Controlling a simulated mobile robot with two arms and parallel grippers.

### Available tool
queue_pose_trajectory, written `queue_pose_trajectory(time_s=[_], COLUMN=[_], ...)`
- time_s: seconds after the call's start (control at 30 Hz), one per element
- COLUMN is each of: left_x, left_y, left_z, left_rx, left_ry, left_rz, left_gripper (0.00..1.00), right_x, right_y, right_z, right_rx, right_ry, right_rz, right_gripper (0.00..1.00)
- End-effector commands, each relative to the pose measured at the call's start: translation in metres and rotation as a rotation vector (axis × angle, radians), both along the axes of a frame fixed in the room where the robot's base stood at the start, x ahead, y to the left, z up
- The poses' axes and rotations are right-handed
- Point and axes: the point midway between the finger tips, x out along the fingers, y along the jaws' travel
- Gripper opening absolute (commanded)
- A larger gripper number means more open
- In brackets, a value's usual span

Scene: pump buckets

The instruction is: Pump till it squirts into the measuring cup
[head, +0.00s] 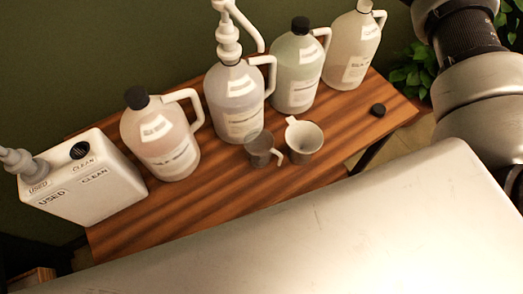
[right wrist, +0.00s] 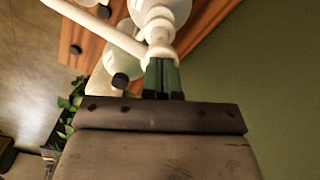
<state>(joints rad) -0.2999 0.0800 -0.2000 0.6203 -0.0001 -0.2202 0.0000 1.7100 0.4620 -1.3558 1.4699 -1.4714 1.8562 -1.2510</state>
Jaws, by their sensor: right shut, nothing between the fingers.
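A white pump (head: 228,40) stands upright on a clear jug (head: 235,90) in the head view, its top cut off by the upper edge. A grey measuring cup (head: 260,150) and a paler measuring cup (head: 304,140) stand on the table in front of the jugs. In the right wrist view the pump (right wrist: 157,30) is close up, with its long spout (right wrist: 95,22) running to the upper left. My right gripper (right wrist: 162,64) is shut and empty, its green fingers at the pump's head; I cannot tell whether they touch it. My left gripper is out of view.
More jugs, a capped one (head: 160,140) to the left, and two others (head: 300,75) (head: 352,50) to the right, stand on the wooden table (head: 200,205). A white USED/CLEAN container (head: 85,190) is at the left end. A black cap (head: 377,110) lies at the right.

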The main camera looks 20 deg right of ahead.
Motion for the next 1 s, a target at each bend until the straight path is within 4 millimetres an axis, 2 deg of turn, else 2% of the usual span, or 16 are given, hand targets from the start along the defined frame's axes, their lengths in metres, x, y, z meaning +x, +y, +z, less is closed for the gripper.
queue_pose_trajectory(time_s=[0.57, 0.83, 1.0], left_x=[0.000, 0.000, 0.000], left_y=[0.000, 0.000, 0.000], left_z=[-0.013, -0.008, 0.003], left_rx=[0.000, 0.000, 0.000], left_ry=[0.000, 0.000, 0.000], left_rz=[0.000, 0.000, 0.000], left_gripper=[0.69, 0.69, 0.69], right_x=[0.000, -0.001, 0.000], right_y=[0.000, 0.000, 0.000], right_z=[-0.022, -0.016, -0.001], right_rx=[-0.002, -0.003, -0.003], right_ry=[0.006, 0.007, 0.005], right_rz=[0.001, 0.001, 0.001], right_gripper=[0.00, 0.00, 0.00])
